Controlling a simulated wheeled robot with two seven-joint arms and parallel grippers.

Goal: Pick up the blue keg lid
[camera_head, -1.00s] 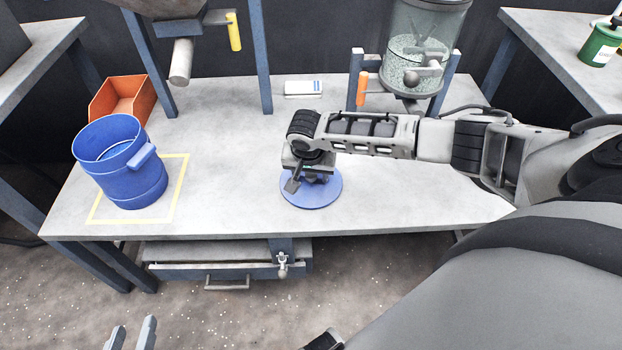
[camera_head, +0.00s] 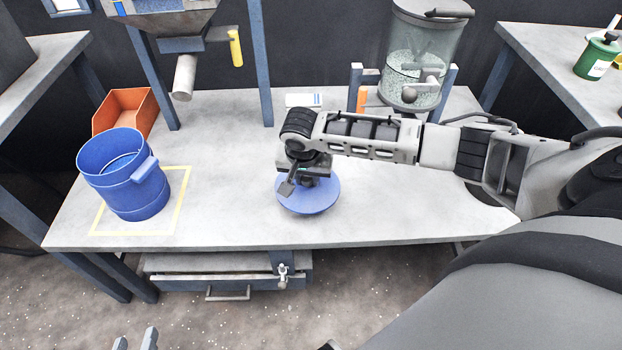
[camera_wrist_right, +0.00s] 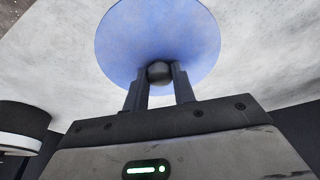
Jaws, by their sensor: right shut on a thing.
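The blue keg lid (camera_head: 322,203) is a round disc with a dark ball knob, over the middle of the table near its front edge. My right gripper (camera_head: 304,178) is above it, shut on the knob. The right wrist view shows the lid (camera_wrist_right: 125,35) with its knob (camera_wrist_right: 160,72) between the two fingers of the gripper (camera_wrist_right: 161,88). The lid appears slightly raised off the table. The blue keg (camera_head: 125,185) stands open-topped at the left, inside a yellow outline. My left gripper (camera_head: 135,341) shows only its fingertips at the bottom edge, apart and empty.
An orange bin (camera_head: 128,110) stands behind the keg. A white box (camera_head: 303,100) lies at the back. The table (camera_head: 225,190) is clear between keg and lid.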

